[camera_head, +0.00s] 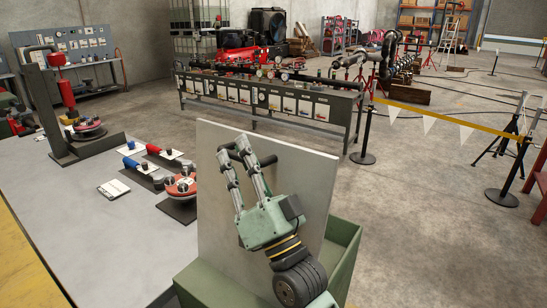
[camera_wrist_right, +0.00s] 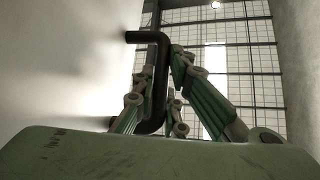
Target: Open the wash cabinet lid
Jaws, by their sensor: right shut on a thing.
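The wash cabinet (camera_head: 345,250) is a green box beside the grey workbench. Its flat light-grey lid (camera_head: 310,180) stands raised, close to upright, above the box. The lid has a black bar handle (camera_head: 266,160) near its upper edge. My right gripper (camera_head: 234,152) is at this handle, in front of the lid's face. In the right wrist view, the handle (camera_wrist_right: 154,85) runs between the fingers of the right gripper (camera_wrist_right: 163,75), which are shut on it. The lid's face fills the left of that view. My left gripper is out of view. The cabinet's inside is mostly hidden.
The grey workbench (camera_head: 60,220) at left holds red spool-like parts (camera_head: 183,186), a blue-handled tool (camera_head: 132,163) and a black stand (camera_head: 45,105). A rack with pipes (camera_head: 265,95) stands behind. A yellow barrier tape (camera_head: 440,117) crosses the right.

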